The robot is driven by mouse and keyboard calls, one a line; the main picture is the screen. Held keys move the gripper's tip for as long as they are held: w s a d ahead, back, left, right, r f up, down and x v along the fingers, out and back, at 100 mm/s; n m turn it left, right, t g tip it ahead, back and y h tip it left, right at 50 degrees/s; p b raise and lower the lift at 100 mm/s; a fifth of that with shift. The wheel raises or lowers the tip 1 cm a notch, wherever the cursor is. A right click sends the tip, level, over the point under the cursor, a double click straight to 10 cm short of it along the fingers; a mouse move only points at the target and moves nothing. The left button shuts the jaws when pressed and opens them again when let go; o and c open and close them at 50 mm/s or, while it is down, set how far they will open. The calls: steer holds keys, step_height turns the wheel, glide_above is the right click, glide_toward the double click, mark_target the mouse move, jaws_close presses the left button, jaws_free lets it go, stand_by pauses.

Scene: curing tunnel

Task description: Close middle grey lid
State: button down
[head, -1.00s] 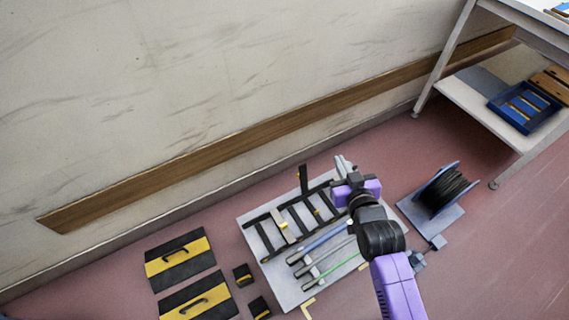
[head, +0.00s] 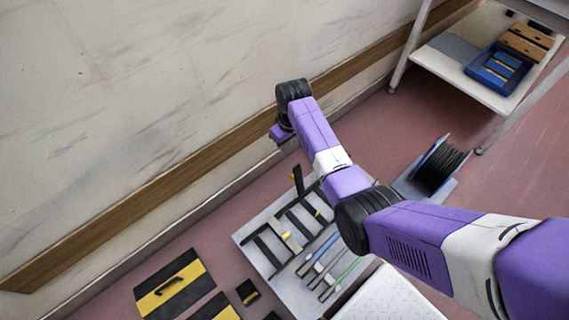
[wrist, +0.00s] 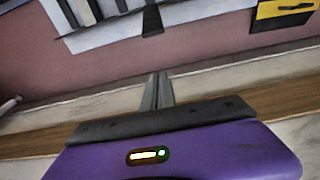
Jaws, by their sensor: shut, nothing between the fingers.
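A pale grey board (head: 245,235) lies on the floor with a black ladder-like frame (head: 268,250) on it. A black upright flap (head: 297,180) stands at the frame's far edge. I cannot tell which part is the middle grey lid; my arm hides the board's right side. In the wrist view the board's edge (wrist: 110,38) and a black flap (wrist: 152,20) show at the top. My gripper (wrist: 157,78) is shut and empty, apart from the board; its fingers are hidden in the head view.
A wooden rail (head: 190,150) runs along the wall close to my wrist. Black-and-yellow cases (head: 170,285) lie left of the board. A cable reel (head: 437,168) stands right of it. A white shelf (head: 465,80) holds a blue crate (head: 498,68).

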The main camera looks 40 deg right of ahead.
mark_target(297, 179)
step_height(297, 179, down, 10)
steer(key=b, duration=0.5)
steer(key=shift+s+a+r+p, duration=0.1)
steer(key=shift+s+r+p, duration=0.2)
steer(key=shift+s, duration=0.55)
steer(key=shift+s+r+p, duration=0.15)
steer(key=shift+s+p, duration=0.1)
steer(key=shift+s, duration=0.55)
steer(key=shift+s+r, duration=0.1)
